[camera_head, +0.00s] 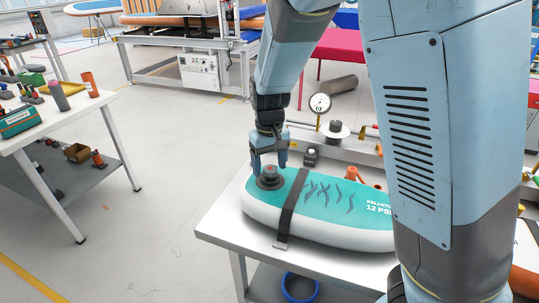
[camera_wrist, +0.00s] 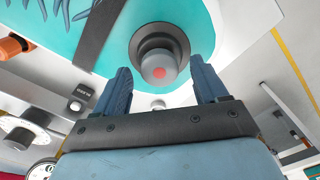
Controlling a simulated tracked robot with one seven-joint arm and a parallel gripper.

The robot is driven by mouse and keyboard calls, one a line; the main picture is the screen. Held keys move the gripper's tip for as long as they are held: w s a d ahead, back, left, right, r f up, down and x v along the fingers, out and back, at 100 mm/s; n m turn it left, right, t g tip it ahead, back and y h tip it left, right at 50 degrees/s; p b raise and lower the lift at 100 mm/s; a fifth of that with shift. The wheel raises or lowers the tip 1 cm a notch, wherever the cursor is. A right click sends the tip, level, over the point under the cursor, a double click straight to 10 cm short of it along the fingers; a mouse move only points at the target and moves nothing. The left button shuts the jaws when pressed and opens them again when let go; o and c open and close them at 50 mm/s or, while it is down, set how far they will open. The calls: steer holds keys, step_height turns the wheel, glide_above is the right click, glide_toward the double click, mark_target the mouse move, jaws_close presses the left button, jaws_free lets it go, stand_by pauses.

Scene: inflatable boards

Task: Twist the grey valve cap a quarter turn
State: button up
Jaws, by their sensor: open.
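The grey valve cap (camera_wrist: 159,68) has a red-orange dot on its face and sits in a dark round collar on the teal top of the inflatable board (camera_head: 335,213). In the head view the cap (camera_head: 269,171) is at the board's left end. My gripper (camera_head: 269,161) points down over that end. In the wrist view my gripper (camera_wrist: 165,82) is open, with one blue finger on each side of the cap and a visible gap to each. I cannot tell how far down the fingertips reach beside the cap.
A dark strap (camera_head: 291,205) crosses the board just right of the valve. A pressure gauge (camera_head: 320,103), a small dark block (camera_head: 311,156) and orange parts stand behind the board. The white table's (camera_head: 222,228) front left corner is bare. Another workbench (camera_head: 62,122) stands left across open floor.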

steer(key=shift+f, duration=0.25)
steer(key=shift+c, duration=0.3)
steer(key=c, duration=1.1)
steer(key=o, duration=0.4)
steer(key=c, duration=0.3)
steer(key=m, duration=0.5)
steer(key=shift+m, duration=0.3)
steer(key=m, duration=0.4)
steer(key=shift+d, duration=0.15)
